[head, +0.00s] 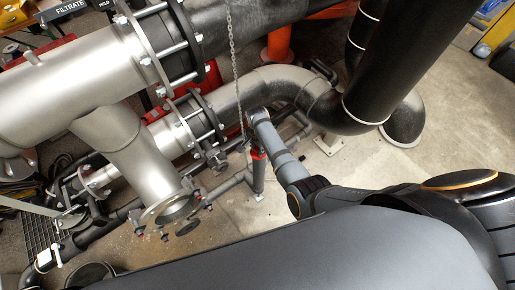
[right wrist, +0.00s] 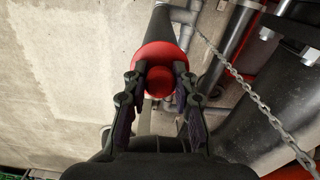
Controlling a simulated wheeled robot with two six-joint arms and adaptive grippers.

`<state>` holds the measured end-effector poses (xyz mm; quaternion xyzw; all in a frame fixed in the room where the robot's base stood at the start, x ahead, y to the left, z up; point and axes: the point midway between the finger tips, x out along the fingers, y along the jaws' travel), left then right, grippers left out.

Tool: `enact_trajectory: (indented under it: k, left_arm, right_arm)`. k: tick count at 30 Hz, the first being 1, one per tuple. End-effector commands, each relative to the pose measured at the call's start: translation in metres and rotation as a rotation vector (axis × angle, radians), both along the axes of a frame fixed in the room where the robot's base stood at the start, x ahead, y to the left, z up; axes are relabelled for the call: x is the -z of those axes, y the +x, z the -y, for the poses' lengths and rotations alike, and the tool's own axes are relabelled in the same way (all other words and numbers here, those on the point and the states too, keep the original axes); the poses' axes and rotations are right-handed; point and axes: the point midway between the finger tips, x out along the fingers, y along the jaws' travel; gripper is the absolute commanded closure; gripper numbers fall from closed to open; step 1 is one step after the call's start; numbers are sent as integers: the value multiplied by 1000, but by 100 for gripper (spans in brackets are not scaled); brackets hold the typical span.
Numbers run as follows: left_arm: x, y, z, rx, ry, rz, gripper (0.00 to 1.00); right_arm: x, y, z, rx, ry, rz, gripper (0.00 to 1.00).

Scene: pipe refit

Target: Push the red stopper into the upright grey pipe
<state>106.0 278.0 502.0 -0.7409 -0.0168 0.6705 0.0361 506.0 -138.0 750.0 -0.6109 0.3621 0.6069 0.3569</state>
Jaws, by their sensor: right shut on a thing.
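The red stopper (right wrist: 160,80) shows in the right wrist view as a wide red collar with a round knob. My right gripper (right wrist: 161,72) is shut on the knob, one dark finger on each side. In the head view, the red stopper (head: 257,154) shows small beneath my right gripper (head: 256,145), at the top of a slim upright dark grey pipe (head: 258,178). In the wrist view, the pipe (right wrist: 159,32) runs on directly beyond the collar. The collar hides the joint, so I cannot tell how deep the stopper sits. My left gripper is not in view.
A hanging chain (head: 234,70) passes close to my right gripper on its left. Large steel flanged pipework (head: 120,140) fills the left. A big grey bend (head: 280,85) and thick black pipe (head: 400,60) stand behind. Bare concrete floor (head: 350,165) lies to the right.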

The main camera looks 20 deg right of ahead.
Motion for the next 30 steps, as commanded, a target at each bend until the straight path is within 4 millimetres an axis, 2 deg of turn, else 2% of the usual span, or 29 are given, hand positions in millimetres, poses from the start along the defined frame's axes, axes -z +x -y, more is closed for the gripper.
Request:
enact_trajectory:
  k: [21,22,23,30]
  left_arm:
    - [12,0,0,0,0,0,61]
    - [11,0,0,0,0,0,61]
    - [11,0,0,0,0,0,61]
    - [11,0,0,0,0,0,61]
  right_arm:
    - [16,0,0,0,0,0,100]
    - [15,0,0,0,0,0,70]
    - [15,0,0,0,0,-1,65]
    - [15,-1,0,0,0,-1,64]
